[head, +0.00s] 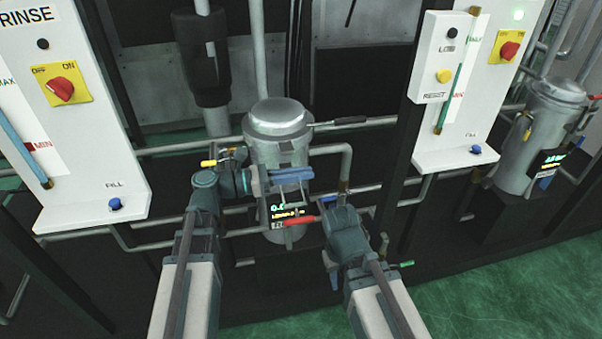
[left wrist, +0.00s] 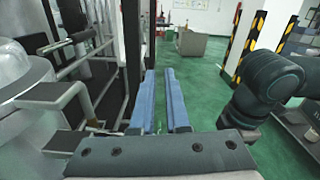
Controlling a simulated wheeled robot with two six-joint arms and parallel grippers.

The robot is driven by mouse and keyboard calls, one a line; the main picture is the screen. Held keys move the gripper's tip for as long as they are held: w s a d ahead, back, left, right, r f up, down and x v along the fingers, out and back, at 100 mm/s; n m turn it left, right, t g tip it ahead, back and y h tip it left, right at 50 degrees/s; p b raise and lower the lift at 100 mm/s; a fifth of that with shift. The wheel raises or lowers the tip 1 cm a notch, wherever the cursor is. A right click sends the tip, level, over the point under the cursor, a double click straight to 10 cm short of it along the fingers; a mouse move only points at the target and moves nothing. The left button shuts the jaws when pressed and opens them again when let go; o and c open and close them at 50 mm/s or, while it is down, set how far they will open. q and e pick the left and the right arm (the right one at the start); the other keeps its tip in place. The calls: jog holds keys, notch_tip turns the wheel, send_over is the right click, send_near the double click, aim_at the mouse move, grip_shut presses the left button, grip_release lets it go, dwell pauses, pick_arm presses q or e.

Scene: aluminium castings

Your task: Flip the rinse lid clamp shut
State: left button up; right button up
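The rinse canister (head: 268,155) stands in the middle of the head view with its round metal lid (head: 278,115) down on top. A black handle (head: 340,121) sticks out to the right of the lid. In the left wrist view, a metal bracket (left wrist: 58,96), which looks like the clamp, juts out from the canister side at left. My left gripper (head: 291,174) is in front of the canister, below the lid. Its blue fingers (left wrist: 164,100) are apart and empty, to the right of the bracket.
The RINSE panel (head: 95,110) stands at left, and another panel (head: 455,95) stands right of the canister. A second canister (head: 540,125) is at far right. Pipes (head: 375,122) run behind and beside the rinse canister. Green floor (head: 480,290) is open at lower right.

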pick_arm(q)
jog(key=o, duration=0.5)
jog(key=shift+o, duration=0.2)
jog(key=shift+a, duration=0.1)
jog(key=v, duration=1.3)
jog(key=shift+a, duration=0.3)
jog(key=shift+s, duration=0.15)
jog(key=shift+f+b, duration=0.25)
jog(key=shift+b, duration=0.1)
jog(key=c, duration=0.4)
jog(key=f+b, duration=0.2)
jog(key=b, duration=0.1)
jog(key=f+b, duration=0.1)
jog(key=shift+w+d+f+m+h+b, duration=0.2)
jog(key=shift+w+d+m+h+b, duration=0.05)
jog(key=shift+d+m+h+b, duration=0.15)
grip_shut()
notch_tip(320, 180, down, 23)
jog(key=w+d+m+g+h+b, duration=0.2)
jog(key=m+g+h+b, duration=0.4)
jog(key=b, duration=3)
jog(key=m+h, duration=0.2)
jog(key=m, duration=0.2)
jog(key=shift+w+m+g, duration=0.2)
jog(key=shift+m+g, duration=0.1)
